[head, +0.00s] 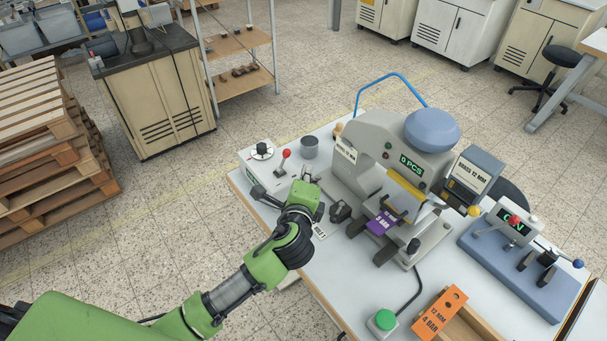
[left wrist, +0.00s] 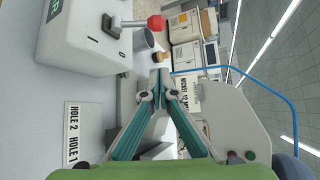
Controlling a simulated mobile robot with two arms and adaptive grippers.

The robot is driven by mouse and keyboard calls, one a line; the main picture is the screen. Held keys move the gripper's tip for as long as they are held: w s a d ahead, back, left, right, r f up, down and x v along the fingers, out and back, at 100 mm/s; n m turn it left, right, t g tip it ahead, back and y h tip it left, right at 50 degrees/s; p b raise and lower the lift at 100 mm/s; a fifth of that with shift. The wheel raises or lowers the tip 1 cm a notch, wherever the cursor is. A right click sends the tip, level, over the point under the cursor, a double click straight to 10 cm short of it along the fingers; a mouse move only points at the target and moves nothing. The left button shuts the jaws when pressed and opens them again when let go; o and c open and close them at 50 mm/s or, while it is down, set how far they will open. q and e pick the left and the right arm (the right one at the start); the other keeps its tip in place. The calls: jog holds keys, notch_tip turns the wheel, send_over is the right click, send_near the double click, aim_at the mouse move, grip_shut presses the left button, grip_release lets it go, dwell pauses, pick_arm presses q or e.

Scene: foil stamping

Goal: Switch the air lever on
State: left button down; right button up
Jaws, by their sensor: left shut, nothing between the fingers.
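The air lever, a grey stem with a red ball knob (head: 286,154), stands roughly upright on a light grey box (head: 256,158) at the table's back left corner. In the left wrist view its red knob (left wrist: 156,22) is at the top, with the stem running left to the box (left wrist: 80,40). My left gripper (head: 307,175) is over the table, in front and to the right of the lever. In the left wrist view its teal fingers (left wrist: 160,78) are shut and empty, with a visible gap to the lever. My right gripper is not in view.
A grey cup (head: 310,147) stands right of the lever. The stamping press (head: 385,150) with its blue hose (head: 385,80) is close on the right. A HOLE 1/HOLE 2 card (left wrist: 72,135) lies flat.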

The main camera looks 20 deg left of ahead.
aim_at(284, 161)
pick_arm(q)
jog(key=w+a+p, duration=0.1)
jog(key=w, duration=0.1)
jog(key=w+a+p, duration=0.1)
jog(key=w+a, duration=0.1)
jog(key=shift+w+a+f+p, duration=0.2)
jog(key=shift+w+p, duration=0.15)
jog(key=shift+s+a+r, duration=0.1)
jog(key=shift+s+a, duration=0.2)
jog(key=shift+a, duration=0.2)
jog(key=shift+w+d, duration=0.1)
